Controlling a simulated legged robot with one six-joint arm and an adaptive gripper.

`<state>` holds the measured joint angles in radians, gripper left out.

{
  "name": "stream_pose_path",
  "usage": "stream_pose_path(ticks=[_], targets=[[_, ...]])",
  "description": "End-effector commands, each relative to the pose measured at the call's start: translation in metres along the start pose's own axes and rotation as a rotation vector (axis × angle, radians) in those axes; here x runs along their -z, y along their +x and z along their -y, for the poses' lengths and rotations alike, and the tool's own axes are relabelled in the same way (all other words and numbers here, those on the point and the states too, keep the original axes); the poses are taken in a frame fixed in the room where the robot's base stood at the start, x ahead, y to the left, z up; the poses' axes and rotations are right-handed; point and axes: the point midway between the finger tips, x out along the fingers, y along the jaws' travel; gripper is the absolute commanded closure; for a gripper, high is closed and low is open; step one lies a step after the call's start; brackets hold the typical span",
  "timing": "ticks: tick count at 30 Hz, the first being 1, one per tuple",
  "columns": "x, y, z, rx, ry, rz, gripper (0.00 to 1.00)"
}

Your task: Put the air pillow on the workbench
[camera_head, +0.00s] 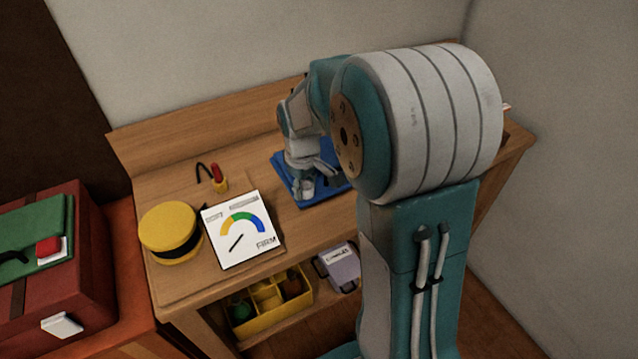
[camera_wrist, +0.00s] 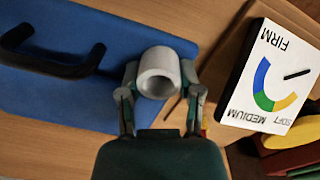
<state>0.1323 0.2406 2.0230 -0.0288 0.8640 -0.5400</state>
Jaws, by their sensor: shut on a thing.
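My gripper (camera_wrist: 160,78) is shut on a pale, hollow cylinder (camera_wrist: 160,56), with one finger on each side of it. I cannot tell from its look whether this is the air pillow, and no other thing in view is clearly a pillow. In the head view my gripper (camera_head: 308,180) is low over a blue mat (camera_head: 288,178) on the wooden workbench (camera_head: 182,284). The mat, with a black handle, also shows in the wrist view (camera_wrist: 40,97). My arm hides part of the bench's right side.
A yellow divided bin (camera_head: 262,322) and a lilac box (camera_head: 334,274) sit below. A red case (camera_head: 90,275) stands left.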

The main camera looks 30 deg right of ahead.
Motion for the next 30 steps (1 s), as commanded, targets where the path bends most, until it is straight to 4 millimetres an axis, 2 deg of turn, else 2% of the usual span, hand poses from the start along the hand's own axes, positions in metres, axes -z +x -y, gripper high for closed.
stream_pose_path(ticks=[3, 8, 15, 26, 27, 28, 30], targets=[[0.001, 0.019, 0.001, -0.001, -0.001, 0.001, 1.0], [0.001, 0.031, 0.001, -0.002, -0.001, -0.001, 1.0], [0.001, 0.062, 0.002, 0.0, -0.001, 0.001, 1.0], [0.001, 0.067, 0.002, -0.002, -0.001, -0.002, 1.0], [0.001, 0.067, 0.002, -0.001, -0.001, -0.001, 0.36], [0.001, 0.067, 0.002, -0.001, -0.001, -0.001, 0.23], [0.001, 0.067, 0.002, -0.001, -0.001, -0.001, 0.2]])
